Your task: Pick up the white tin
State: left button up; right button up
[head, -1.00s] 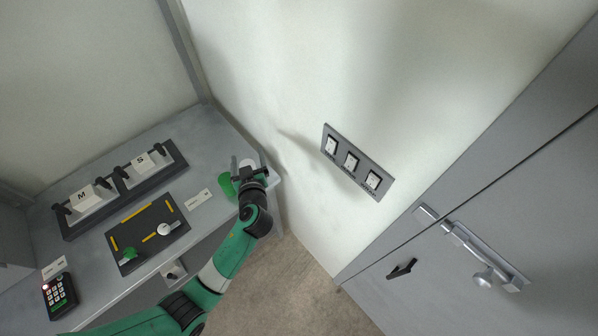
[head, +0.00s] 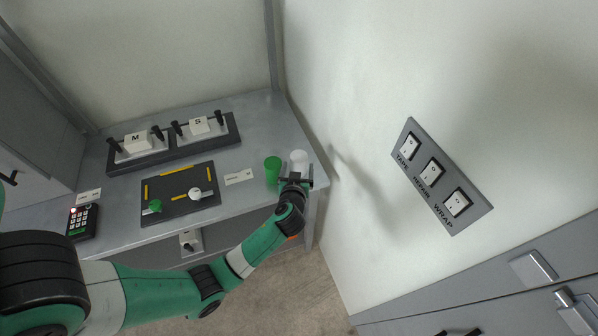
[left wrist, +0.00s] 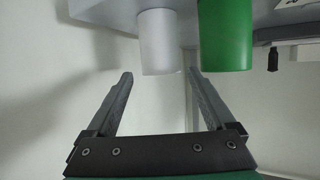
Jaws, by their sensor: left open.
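The white tin (head: 299,157) stands upright near the right end of the grey table, by the wall. It also shows in the left wrist view (left wrist: 158,42). A green tin (head: 272,168) stands close beside it on the left; in the left wrist view the green tin (left wrist: 225,35) is to its right. My left gripper (head: 296,182) is open and empty at the near side of the white tin. In the left wrist view the fingertips of my left gripper (left wrist: 160,73) lie either side of the white tin's end, without visible contact. My right gripper is not in view.
A dark board (head: 178,190) with green and white knobs, a keypad (head: 82,221) and a rack (head: 172,145) marked M and S are on the table (head: 240,210). A label (head: 239,176) lies left of the green tin. A switch panel (head: 437,178) is on the wall.

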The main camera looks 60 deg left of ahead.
aim_at(299, 158)
pick_arm(q)
jog(key=shift+w+a+f, duration=0.15)
jog(key=shift+w+a, duration=0.1)
jog(key=shift+a, duration=0.2)
jog(key=b+x, duration=0.1)
jog(key=x, duration=0.4)
jog(key=shift+a, duration=0.15)
grip_shut()
